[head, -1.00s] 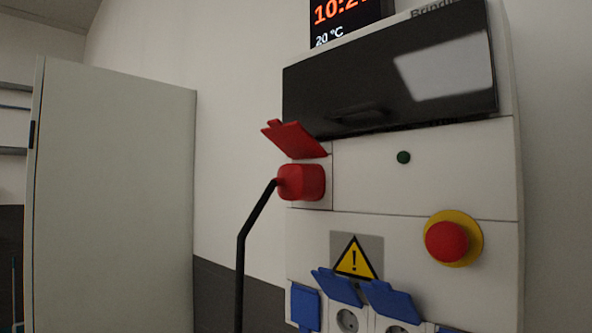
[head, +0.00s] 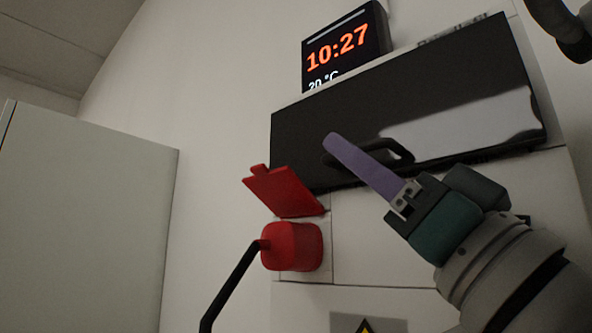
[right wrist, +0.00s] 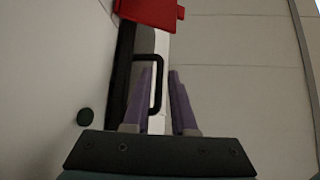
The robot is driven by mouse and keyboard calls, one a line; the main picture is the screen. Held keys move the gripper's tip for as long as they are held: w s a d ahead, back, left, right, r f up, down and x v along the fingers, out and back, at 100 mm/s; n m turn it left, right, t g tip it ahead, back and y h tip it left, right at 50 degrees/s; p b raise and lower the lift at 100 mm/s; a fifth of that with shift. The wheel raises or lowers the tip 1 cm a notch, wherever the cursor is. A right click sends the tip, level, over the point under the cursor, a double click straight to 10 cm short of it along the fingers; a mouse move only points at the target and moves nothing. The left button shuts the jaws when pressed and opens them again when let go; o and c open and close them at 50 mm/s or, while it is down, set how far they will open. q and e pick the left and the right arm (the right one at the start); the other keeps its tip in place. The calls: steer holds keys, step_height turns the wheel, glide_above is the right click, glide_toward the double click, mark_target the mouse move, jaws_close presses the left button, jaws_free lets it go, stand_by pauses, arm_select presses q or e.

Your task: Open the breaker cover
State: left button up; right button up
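The breaker cover (head: 320,125) is a glossy black panel, closed across the top of the white wall box in the head view. Its black loop handle (head: 403,150) sits near the lower edge. My right gripper (head: 333,142), with purple fingers, is in front of the handle and hides part of it. In the right wrist view the two fingers (right wrist: 160,72) are apart, and the outer bar of the handle (right wrist: 159,85) shows in the gap between them. I cannot tell whether they touch it. My left gripper is not in view.
A red socket flap (head: 285,191) stands raised below the cover's left end, with a red plug (head: 291,246) and black cable under it. A digital clock (head: 343,45) is above. A pale cabinet (head: 85,215) stands at the left.

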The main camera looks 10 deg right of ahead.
steer(key=shift+p+x, duration=0.3)
steer(key=shift+x, duration=0.7)
steer(key=shift+c, duration=0.4)
jaws_close()
